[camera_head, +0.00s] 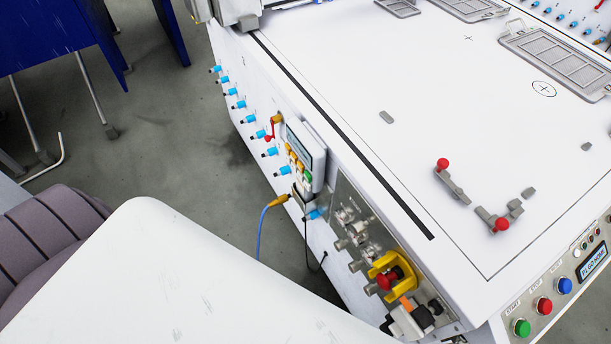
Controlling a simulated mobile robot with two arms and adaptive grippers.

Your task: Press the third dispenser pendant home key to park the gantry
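A pendant (307,156) with a small screen is mounted on the long left side of the white dispenser machine (400,60). It is seen at a steep angle. Its face carries several yellow keys (295,159) and a green key; the key labels are too small to read. I cannot tell which key is home, or whether this is the third dispenser. Neither of my grippers is in view.
A white surface with a rounded corner (160,270) fills the lower left. Blue fittings (239,104), a blue cable (262,232) and a red stop knob in a yellow guard (388,279) line the machine's side. A front panel (592,262) reads "P1 GO HOME". Grey floor lies between.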

